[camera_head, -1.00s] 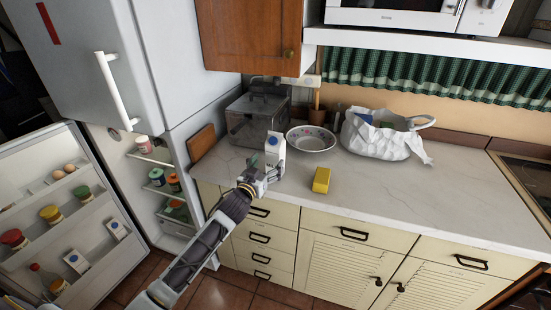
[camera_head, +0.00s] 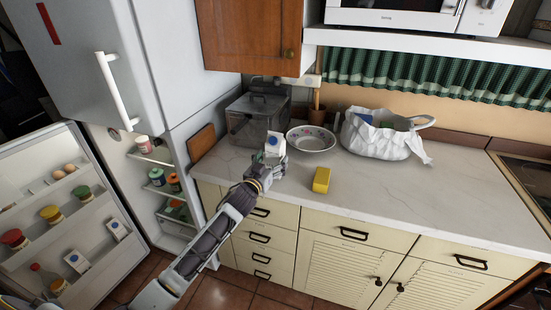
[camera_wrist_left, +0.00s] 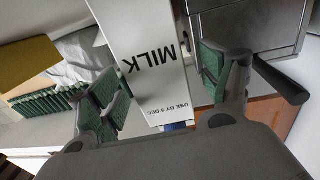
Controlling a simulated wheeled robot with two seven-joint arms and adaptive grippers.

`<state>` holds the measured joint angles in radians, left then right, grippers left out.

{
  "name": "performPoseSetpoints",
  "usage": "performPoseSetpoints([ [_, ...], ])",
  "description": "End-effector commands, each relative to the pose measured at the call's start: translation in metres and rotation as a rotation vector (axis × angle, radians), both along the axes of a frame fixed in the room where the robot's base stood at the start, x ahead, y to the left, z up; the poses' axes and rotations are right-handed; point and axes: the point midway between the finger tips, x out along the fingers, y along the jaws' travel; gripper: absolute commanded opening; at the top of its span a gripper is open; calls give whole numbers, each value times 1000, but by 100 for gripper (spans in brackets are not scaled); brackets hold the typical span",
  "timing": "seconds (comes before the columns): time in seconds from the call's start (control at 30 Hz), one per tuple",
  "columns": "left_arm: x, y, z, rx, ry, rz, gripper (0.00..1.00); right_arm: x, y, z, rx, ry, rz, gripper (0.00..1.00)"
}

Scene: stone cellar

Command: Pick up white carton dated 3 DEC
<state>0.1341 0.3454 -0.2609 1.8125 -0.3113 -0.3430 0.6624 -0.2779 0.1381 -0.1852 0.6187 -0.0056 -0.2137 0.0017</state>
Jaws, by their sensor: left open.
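The white milk carton (camera_head: 275,143) with a blue cap stands on the counter in front of the clear bin. Its lower part is hidden by my gripper in the head view. In the left wrist view the carton (camera_wrist_left: 150,62) reads "MILK" and "USE BY 3 DEC". My left gripper (camera_head: 271,165) is at the carton, open. In the wrist view its green-padded fingers (camera_wrist_left: 163,88) lie one on each side of the carton, with small gaps visible. My right gripper is not in view.
A yellow sponge-like block (camera_head: 321,180), a patterned bowl (camera_head: 311,139) and a white bag (camera_head: 378,137) are on the counter (camera_head: 420,195). A clear bin (camera_head: 250,120) stands behind the carton. The open fridge door (camera_head: 35,215) at left holds two more cartons. The counter's front right is clear.

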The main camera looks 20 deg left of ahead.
Motion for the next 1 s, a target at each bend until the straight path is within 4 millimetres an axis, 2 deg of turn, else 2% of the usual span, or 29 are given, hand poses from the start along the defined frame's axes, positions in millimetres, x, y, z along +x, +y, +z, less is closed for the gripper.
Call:
performPoseSetpoints([
  [0.2, 18, -4, 0, -1, -1, -1, 79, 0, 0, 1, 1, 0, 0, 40],
  [0.4, 28, -5, -1, -1, -1, -1, 79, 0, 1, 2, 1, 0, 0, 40],
  [0.93, 29, -5, -1, -1, 0, -1, 79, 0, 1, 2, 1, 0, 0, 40],
  [1.0, 29, -5, -1, -1, 0, -1, 71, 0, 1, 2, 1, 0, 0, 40],
])
